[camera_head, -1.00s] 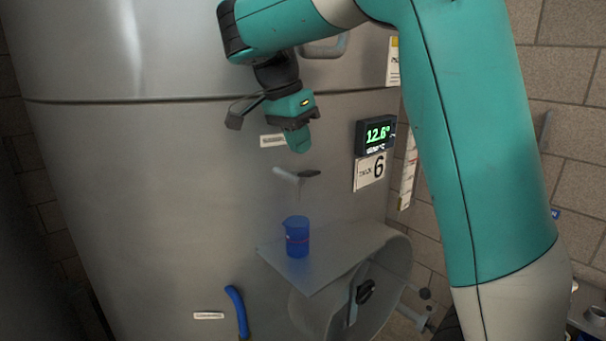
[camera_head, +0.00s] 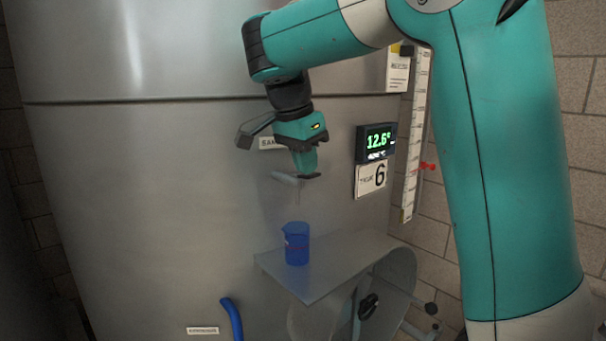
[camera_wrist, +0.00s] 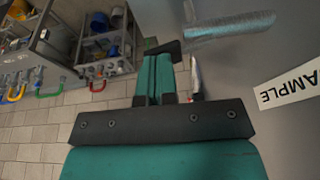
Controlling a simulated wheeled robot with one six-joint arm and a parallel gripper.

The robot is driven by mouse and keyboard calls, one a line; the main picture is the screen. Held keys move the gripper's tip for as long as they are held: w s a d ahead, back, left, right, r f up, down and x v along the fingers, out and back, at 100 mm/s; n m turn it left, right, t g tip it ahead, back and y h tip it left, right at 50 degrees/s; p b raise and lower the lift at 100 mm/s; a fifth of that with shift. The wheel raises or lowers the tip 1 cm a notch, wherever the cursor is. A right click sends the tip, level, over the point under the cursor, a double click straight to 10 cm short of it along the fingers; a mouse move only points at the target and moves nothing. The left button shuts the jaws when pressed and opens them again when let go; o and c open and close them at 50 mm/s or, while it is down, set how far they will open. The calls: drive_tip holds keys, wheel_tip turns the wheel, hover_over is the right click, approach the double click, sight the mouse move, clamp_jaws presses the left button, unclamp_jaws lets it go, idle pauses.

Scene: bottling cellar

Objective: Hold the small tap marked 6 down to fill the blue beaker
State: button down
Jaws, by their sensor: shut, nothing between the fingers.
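The small tap (camera_head: 284,178) sticks out of the steel tank wall beside the plate marked 6 (camera_head: 371,179). Its metal body also shows in the wrist view (camera_wrist: 228,27), with a dark lever (camera_wrist: 165,47) at the fingertips. The blue beaker (camera_head: 297,245) stands upright below the tap on a grey shelf (camera_head: 335,258). A thin pale line shows between the tap and the beaker; I cannot make out the level inside. My gripper (camera_head: 305,172) is shut and empty, its tips pointing down at the tap lever, seemingly touching it. The fingers partly hide the lever.
A blue hose or handle (camera_head: 232,318) is low on the tank. The wrist view shows a rack (camera_wrist: 105,45) with containers beyond.

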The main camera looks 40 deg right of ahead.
drive_tip(key=shift+s+f+t+b, duration=0.2)
drive_tip(key=shift+f+t+b, duration=0.4)
drive_tip(key=shift+b, duration=1.25)
drive_tip(key=shift+s+f+t+b, duration=0.15)
drive_tip(key=shift+f+t+b, duration=0.4)
drive_tip(key=shift+b, duration=1.25)
drive_tip(key=shift+s+t+b, duration=0.2)
drive_tip(key=shift+t+b, duration=0.05)
drive_tip(key=shift+b, duration=0.45)
drive_tip(key=shift+d+r+p, duration=0.2)
drive_tip(key=shift+r+p, duration=0.1)
drive_tip(key=shift+a, duration=0.2)
idle(2.3)
drive_tip(key=shift+r+p, duration=0.75)
drive_tip(key=shift+p, duration=0.05)
drive_tip(key=shift+r, duration=0.1)
